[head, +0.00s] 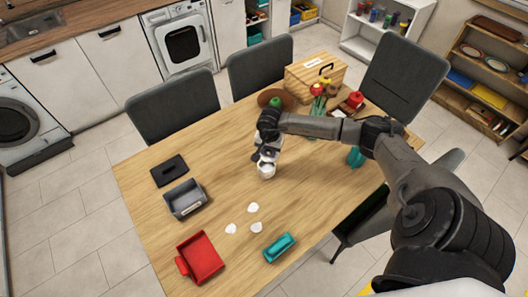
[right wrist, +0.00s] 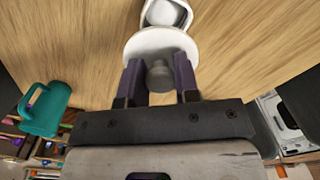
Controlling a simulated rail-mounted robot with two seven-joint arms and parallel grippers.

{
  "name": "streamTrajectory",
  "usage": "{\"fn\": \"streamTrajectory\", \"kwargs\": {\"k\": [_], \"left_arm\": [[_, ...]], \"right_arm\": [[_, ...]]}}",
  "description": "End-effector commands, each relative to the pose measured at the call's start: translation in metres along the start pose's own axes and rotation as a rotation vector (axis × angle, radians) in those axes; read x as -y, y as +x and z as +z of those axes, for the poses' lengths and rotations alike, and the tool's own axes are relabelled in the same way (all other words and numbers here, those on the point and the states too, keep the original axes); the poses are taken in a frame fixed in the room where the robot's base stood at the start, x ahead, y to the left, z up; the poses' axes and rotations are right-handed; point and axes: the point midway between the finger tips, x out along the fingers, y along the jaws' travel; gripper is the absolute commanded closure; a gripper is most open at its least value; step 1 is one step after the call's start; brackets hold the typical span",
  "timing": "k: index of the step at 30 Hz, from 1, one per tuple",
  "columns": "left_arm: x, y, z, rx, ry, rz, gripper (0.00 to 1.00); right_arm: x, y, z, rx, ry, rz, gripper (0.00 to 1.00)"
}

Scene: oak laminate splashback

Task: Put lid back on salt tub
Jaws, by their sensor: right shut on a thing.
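My right gripper (right wrist: 158,75) is shut on the grey knob of the salt tub's lid, a white disc (right wrist: 160,43). The white salt tub (right wrist: 148,14) stands just beyond the lid in the right wrist view, open, with white contents showing. The lid's edge overlaps the tub's near side in that view; I cannot tell whether they touch. In the head view my right gripper (head: 266,155) points down over the table, with the small white tub (head: 267,172) right under it. The lid is hard to make out there. My left gripper is not in view.
The wooden table (head: 150,210) also bears a grey bin (head: 184,199), a black flat piece (head: 170,170), a red tray (head: 200,258), a teal container (head: 280,247) and three white pieces (head: 253,208). A wooden box (head: 315,73) and a teal mug (right wrist: 45,110) are nearby.

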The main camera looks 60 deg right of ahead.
Motion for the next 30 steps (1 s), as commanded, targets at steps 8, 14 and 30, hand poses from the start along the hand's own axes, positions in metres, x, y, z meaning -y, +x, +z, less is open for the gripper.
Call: {"fn": "streamTrajectory", "kwargs": {"k": [8, 14, 30], "left_arm": [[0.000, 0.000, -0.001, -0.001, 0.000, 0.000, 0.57], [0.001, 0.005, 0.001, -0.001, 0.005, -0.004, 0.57], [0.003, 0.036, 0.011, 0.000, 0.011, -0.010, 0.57]], "right_arm": [[-0.003, 0.004, -0.004, 0.001, 0.024, 0.003, 0.93], [-0.002, 0.015, -0.003, 0.003, 0.023, 0.002, 0.93], [-0.002, 0.059, -0.004, 0.001, 0.021, 0.002, 0.93]]}}
